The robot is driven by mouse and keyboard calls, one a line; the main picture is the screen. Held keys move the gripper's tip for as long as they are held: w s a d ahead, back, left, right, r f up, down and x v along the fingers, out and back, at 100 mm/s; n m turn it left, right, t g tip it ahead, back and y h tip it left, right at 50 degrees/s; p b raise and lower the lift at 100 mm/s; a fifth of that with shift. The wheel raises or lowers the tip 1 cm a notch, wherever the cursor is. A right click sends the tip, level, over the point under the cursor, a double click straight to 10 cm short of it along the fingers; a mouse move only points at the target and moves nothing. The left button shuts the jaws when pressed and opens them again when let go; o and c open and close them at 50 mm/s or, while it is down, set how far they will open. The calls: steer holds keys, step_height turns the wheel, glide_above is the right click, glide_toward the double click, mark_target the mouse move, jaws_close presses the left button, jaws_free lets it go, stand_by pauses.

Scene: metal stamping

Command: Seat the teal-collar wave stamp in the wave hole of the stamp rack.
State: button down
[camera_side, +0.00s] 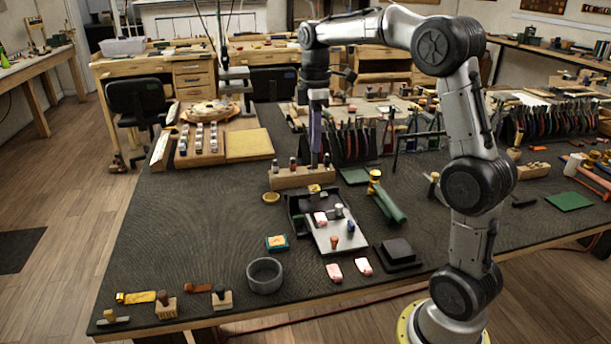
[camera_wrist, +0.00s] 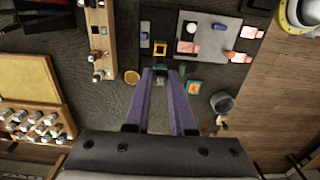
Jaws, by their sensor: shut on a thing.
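In the side view the stamp is not clear against the rack. The rack also shows in the wrist view (camera_wrist: 109,18), left of the fingertips, with several stamps standing in it. The wave hole cannot be picked out.
A dark tray (camera_side: 296,215) with a light plate, pink blocks and stamps lies in front of the rack. A small yellow piece (camera_side: 314,188) is near its back corner. A yellow dish (camera_side: 271,197), teal pad (camera_side: 277,242) and grey bowl (camera_side: 265,276) are nearby. Mat left of the rack is clear.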

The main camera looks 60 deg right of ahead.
steer(key=shift+r, duration=0.2)
step_height(320, 180, up, 2)
steer(key=w+d, duration=0.2)
glide_above(302, 176)
steer(key=d, duration=0.2)
steer(key=d+f, duration=0.2)
steer(key=f, duration=0.1)
steer(key=shift+d+f, duration=0.1)
steer(key=shift+f, duration=0.15)
steer(key=shift+f, duration=2.9)
steer(key=shift+f, duration=2.35)
